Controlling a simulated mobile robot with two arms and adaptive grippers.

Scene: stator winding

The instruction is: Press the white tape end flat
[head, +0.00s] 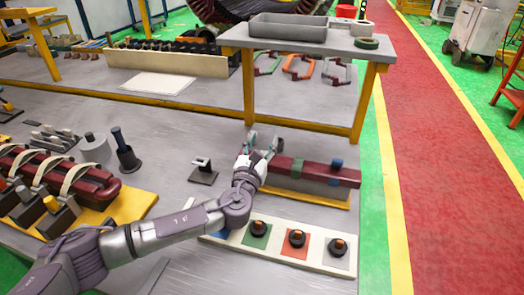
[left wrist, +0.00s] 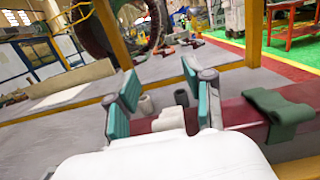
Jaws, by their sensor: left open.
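A dark red bar (head: 316,171) lies on a grey block on a yellow base, with a green band and a blue band around it. In the left wrist view, a white tape piece (left wrist: 169,119) shows at the bar, between my fingers; whether its end lies flat cannot be told. My left gripper (head: 263,143) is over the bar's left end, its teal-padded fingers apart. In the left wrist view the gripper (left wrist: 160,96) is open, and the green band (left wrist: 277,112) is right of it. The gripper hides the bar's left end in the head view. My right gripper is out of view.
A white board (head: 267,257) with coloured squares and black knobs lies in front of the bar. A grey-white roll (head: 95,148) and a dark holder (head: 127,157) stand left. A raised shelf (head: 301,43) with a grey tray stands behind.

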